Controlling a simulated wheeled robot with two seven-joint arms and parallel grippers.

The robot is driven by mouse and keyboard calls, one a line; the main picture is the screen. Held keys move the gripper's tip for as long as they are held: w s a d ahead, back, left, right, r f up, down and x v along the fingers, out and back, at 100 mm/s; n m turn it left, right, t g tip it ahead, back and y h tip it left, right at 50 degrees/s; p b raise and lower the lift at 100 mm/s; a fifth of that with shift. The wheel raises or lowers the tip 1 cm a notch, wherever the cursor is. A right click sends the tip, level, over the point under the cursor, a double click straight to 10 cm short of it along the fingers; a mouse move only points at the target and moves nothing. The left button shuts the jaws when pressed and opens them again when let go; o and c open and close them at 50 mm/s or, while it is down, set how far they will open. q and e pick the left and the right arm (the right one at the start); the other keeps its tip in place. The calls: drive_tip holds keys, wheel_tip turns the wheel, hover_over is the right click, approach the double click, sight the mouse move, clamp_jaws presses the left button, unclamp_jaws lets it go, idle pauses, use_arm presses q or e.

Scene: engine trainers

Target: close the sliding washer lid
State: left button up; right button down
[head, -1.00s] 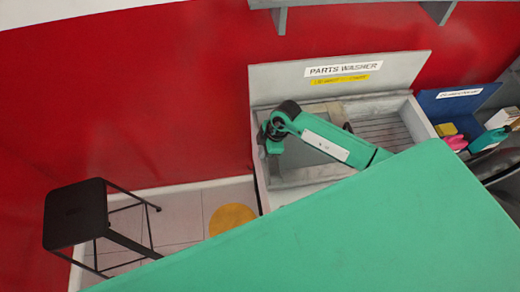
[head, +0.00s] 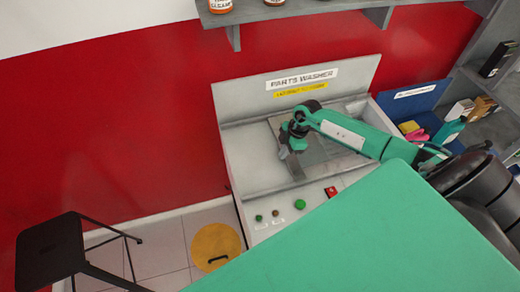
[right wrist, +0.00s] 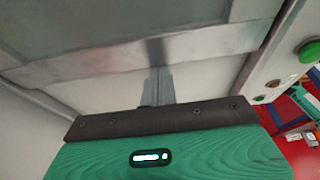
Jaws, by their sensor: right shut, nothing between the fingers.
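The parts washer (head: 239,170) is a grey open-topped box against the red wall, with a labelled upright back panel (head: 353,74). A flat grey plate (head: 318,151), which looks like the sliding lid, lies across part of its top. My arm hides some of it, so I cannot tell how far it covers the opening. My right gripper (head: 293,167) is shut and empty, pointing down at the plate's left side. In the right wrist view the shut fingers (right wrist: 158,84) point at a pale grey surface; contact is unclear. My left gripper is not in view.
Green buttons (head: 300,204) and a red switch (head: 331,191) sit on the washer's front ledge. A blue bin (head: 412,100) with colourful items stands at right. A black stool (head: 50,250) and a yellow round floor disc (head: 215,240) are at lower left. A shelf (head: 300,14) hangs above.

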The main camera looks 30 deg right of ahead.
sight(318, 146)
drive_tip(key=d, duration=0.2)
drive_tip(key=s+d, duration=0.1)
drive_tip(key=d, duration=0.2)
drive_tip(key=s+d, duration=0.1)
drive_tip(key=d, duration=0.2)
drive_tip(key=shift+d+f, duration=0.15)
drive_tip(key=d, duration=0.2)
drive_tip(key=s+d+b, duration=0.1)
drive_tip(key=d, duration=0.1)
drive_tip(key=shift+s+d, duration=0.1)
drive_tip(key=shift+d, duration=0.1)
drive_tip(key=shift+s+d, duration=0.2)
drive_tip(key=shift+d, duration=0.55)
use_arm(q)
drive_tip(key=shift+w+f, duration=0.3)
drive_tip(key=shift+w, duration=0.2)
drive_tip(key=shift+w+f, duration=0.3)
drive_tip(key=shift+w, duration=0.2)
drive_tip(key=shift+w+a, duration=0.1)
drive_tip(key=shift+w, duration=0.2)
use_arm(e)
drive_tip(key=shift+d, duration=0.1)
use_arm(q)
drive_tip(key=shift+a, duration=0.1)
